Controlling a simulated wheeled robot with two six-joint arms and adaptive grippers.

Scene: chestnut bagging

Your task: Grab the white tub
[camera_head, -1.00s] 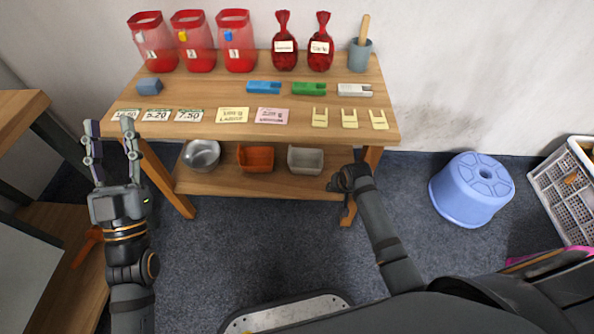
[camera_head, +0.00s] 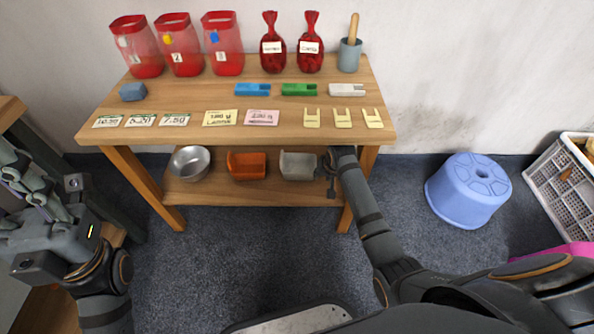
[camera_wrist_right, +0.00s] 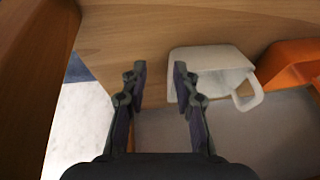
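The white tub (camera_head: 298,166), a pale open container, stands on the lower shelf to the right of an orange tub (camera_head: 247,166). In the right wrist view the white tub (camera_wrist_right: 215,66) shows a loop handle on its right side. My right gripper (camera_head: 327,172) is at the shelf, just right of the tub. In the right wrist view my right gripper (camera_wrist_right: 158,78) is open with nothing between its fingers; its right finger overlaps the tub's left edge, and contact cannot be told. My left gripper (camera_head: 45,185) is at the left edge, its fingers seen edge-on.
A metal bowl (camera_head: 189,163) stands left of the orange tub. The tabletop (camera_head: 200,100) overhangs the lower shelf (camera_head: 225,193), and a table leg (camera_head: 346,215) stands near my right forearm. A blue stool (camera_head: 467,190) and a white crate (camera_head: 562,185) are at the right.

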